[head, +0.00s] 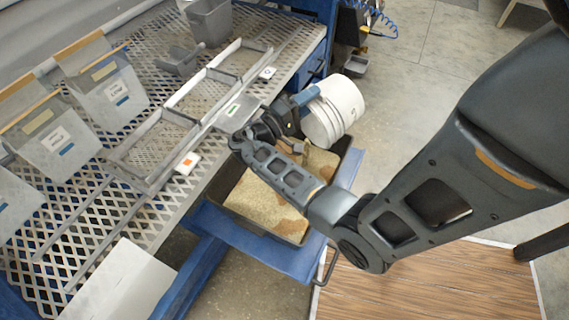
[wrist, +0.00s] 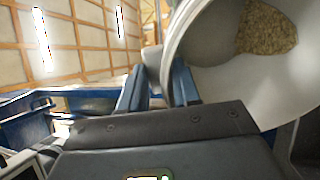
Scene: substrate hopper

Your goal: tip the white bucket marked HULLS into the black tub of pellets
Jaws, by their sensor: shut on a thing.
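The white bucket (head: 346,102) is tilted well over on its side, above the right back part of the black tub (head: 328,163). The HULLS marking cannot be read. My gripper (head: 306,96) is shut on the bucket's wall near its rim. In the wrist view, the blue fingers (wrist: 157,85) meet the white bucket (wrist: 230,85), whose mouth is open to the camera. Tan, grainy hulls (wrist: 265,28) lie inside it. Tan pellets (head: 262,200) with browner patches fill the tub. My arm hides part of the tub; whether anything is falling cannot be told.
The tub sits on a blue shelf (head: 255,240) beside a perforated metal bench (head: 130,205). The bench carries a grey divided frame (head: 145,185), a grey bin (head: 211,22), a grey scoop (head: 180,58) and several labelled pouches (head: 112,95). Open floor (head: 440,90) lies right of the bucket.

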